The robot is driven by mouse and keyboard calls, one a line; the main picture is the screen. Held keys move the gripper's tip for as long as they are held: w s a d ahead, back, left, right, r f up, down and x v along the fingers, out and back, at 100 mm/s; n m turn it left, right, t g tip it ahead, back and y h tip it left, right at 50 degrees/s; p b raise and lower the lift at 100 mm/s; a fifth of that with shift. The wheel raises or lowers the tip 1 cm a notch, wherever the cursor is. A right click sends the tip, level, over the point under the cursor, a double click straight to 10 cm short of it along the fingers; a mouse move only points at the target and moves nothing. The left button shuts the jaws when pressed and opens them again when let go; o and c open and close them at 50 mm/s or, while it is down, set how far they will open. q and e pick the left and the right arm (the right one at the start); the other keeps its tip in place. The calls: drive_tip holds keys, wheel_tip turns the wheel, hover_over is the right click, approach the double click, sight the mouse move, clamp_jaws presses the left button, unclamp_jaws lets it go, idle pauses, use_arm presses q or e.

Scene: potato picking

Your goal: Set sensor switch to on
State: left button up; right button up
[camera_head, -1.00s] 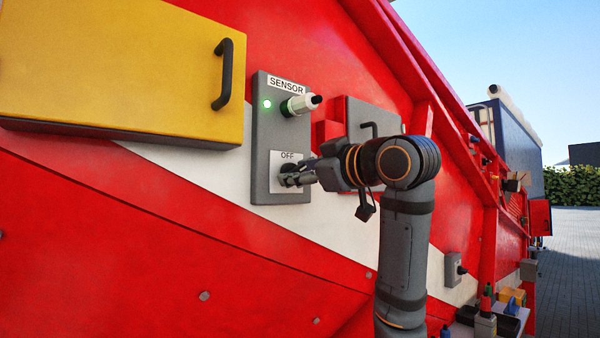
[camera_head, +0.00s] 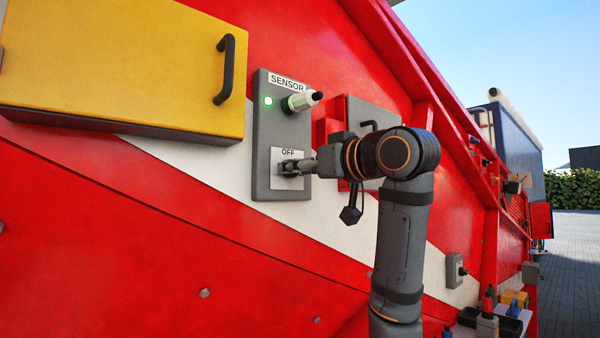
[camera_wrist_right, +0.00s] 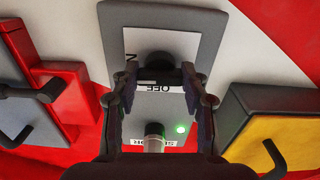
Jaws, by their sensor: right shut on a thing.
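The grey sensor panel (camera_head: 262,135) is on the red and white machine side, labelled SENSOR at its top. A green light (camera_head: 267,101) glows beside a white plug (camera_head: 302,101). The switch plate (camera_head: 279,158) below shows OFF at its top. My right gripper (camera_head: 288,168) is shut on the dark switch knob at this plate and hides most of it. In the right wrist view the panel appears upside down, with the knob (camera_wrist_right: 159,68) between the fingers, OFF beside it and a partly hidden N to the left. My left gripper is not in view.
A yellow cover (camera_head: 110,70) with a black handle (camera_head: 226,70) is left of the panel. A grey box with a handle (camera_head: 371,124) is just right of it, behind my arm. Several bottles and tools (camera_head: 490,315) stand at the lower right.

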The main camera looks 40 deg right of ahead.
drive_tip(key=shift+m, duration=0.4)
drive_tip(key=o, duration=1.2)
drive_tip(key=shift+s, duration=0.15)
drive_tip(key=shift+c, duration=0.2)
drive_tip(key=s, duration=1.2)
drive_tip(key=shift+d, duration=0.45)
drive_tip(key=shift+w, duration=0.1)
